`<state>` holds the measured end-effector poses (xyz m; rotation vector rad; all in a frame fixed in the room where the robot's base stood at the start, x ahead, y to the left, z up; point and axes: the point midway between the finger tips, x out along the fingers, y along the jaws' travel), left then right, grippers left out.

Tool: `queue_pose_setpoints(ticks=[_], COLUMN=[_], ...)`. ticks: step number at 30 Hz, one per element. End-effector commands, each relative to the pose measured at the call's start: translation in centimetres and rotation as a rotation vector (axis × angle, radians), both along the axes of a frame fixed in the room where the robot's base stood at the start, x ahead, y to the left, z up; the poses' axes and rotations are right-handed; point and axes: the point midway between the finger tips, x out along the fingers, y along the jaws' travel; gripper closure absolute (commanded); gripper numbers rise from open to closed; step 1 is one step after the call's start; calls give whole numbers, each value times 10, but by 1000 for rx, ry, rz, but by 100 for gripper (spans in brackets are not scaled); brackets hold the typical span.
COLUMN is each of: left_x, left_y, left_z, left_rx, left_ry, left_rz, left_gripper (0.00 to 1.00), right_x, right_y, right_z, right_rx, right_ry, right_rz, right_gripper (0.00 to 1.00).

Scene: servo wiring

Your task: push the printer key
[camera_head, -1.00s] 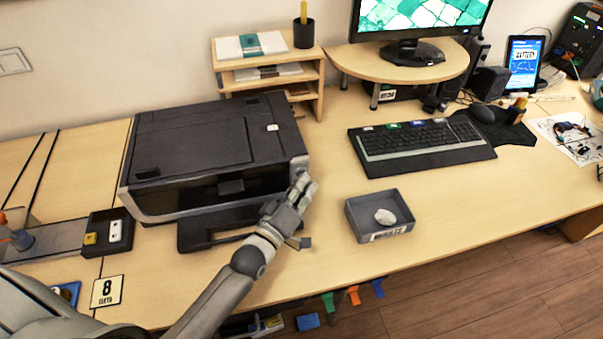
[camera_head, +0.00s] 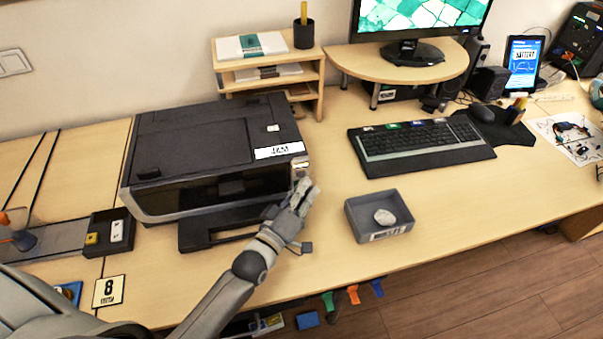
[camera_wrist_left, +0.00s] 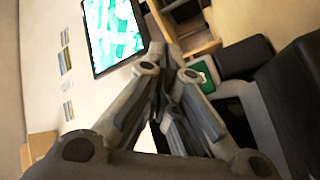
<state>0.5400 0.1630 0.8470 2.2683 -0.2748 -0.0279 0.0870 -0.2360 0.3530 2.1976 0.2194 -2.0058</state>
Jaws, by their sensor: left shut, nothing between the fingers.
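The black printer (camera_head: 205,150) stands on the wooden desk at the left. A white label strip with dark print (camera_head: 279,150) shows on its front right top edge. A small pale key area (camera_head: 299,165) is at its front right corner. My left gripper (camera_head: 305,188) is shut and empty, just in front of and below that corner. I cannot tell whether its fingertips touch the printer. In the left wrist view, the gripper's fingers (camera_wrist_left: 168,75) are closed together, and the dark body at the right seems to be the printer. My right gripper is not in view.
A grey tray with a white object (camera_head: 350,220) sits right of my gripper. The keyboard (camera_head: 420,145) lies further right. A wooden shelf (camera_head: 313,80) stands behind the printer. The desk between printer and keyboard is clear.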

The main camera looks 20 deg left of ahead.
Motion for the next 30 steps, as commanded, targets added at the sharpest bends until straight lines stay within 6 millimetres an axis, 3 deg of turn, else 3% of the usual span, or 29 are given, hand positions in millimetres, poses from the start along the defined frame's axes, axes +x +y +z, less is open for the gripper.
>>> queue_pose_setpoints(ticks=[16,30], left_x=[-44,-47], left_y=[-30,-32], left_z=[1,0], left_rx=[-1,0], left_ry=[2,0], left_rz=[-1,0], left_gripper=[100,100], right_x=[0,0], right_y=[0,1], right_z=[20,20], right_rx=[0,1], right_ry=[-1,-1], right_rz=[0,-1], right_gripper=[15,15])
